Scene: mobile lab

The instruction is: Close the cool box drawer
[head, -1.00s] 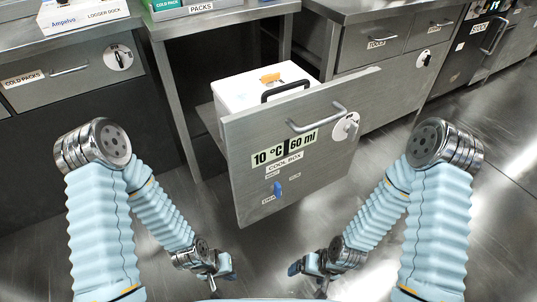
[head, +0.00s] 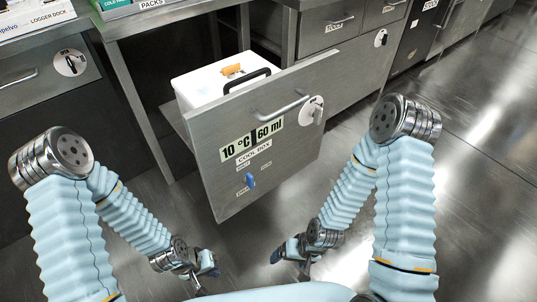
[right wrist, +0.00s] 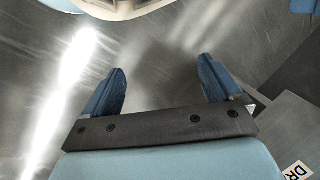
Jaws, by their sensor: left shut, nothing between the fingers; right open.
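The cool box drawer (head: 215,190) stands pulled out from under the steel bench in the head view. Its front has a bar handle (head: 281,106), a "10 °C 60 ml" label, a "COOL BOX" label and a blue knob-like part low down. A white cool box (head: 205,84) with a black handle and an orange latch sits inside it. My left gripper (head: 203,275) is shut and empty, low in front of the drawer. My right gripper (head: 290,260) is low, right of the left one; the right wrist view shows its blue fingers (right wrist: 162,88) apart with nothing between. Neither touches the drawer.
Steel benches with closed drawers (head: 340,22) line the back. A left cabinet (head: 35,95) flanks the open bay. A logger dock box (head: 35,15) lies on the left bench top. Bare shiny floor (head: 450,180) lies to the right.

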